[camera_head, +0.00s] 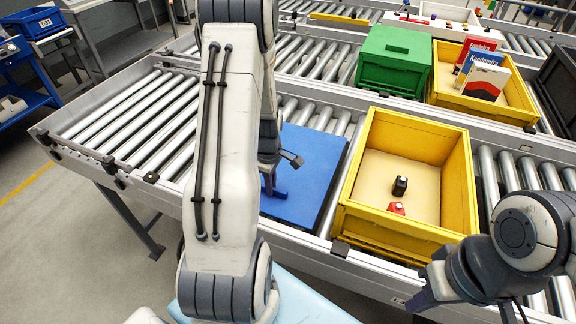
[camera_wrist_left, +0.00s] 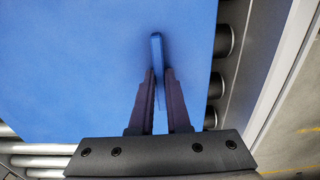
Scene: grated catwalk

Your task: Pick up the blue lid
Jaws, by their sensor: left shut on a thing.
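The blue lid (camera_head: 312,172) is a flat square panel lying on the rollers, left of the open yellow crate (camera_head: 360,205). My left arm hides its left part in the head view. In the left wrist view the lid (camera_wrist_left: 80,60) fills much of the picture, with a thin upright blue handle (camera_wrist_left: 157,48). My left gripper (camera_head: 270,188) is at the lid, its fingers (camera_wrist_left: 159,75) closed on that handle. I cannot tell whether the lid is lifted off the rollers. My right gripper (camera_head: 432,292) is at the lower right, away from the lid; its jaws are unclear.
The yellow crate holds a black item (camera_head: 400,186) and a red item (camera_head: 396,208). A green crate (camera_head: 394,58) and another yellow crate with boxes (camera_head: 513,100) stand on the line behind. Bare rollers (camera_head: 130,120) lie left of my left arm.

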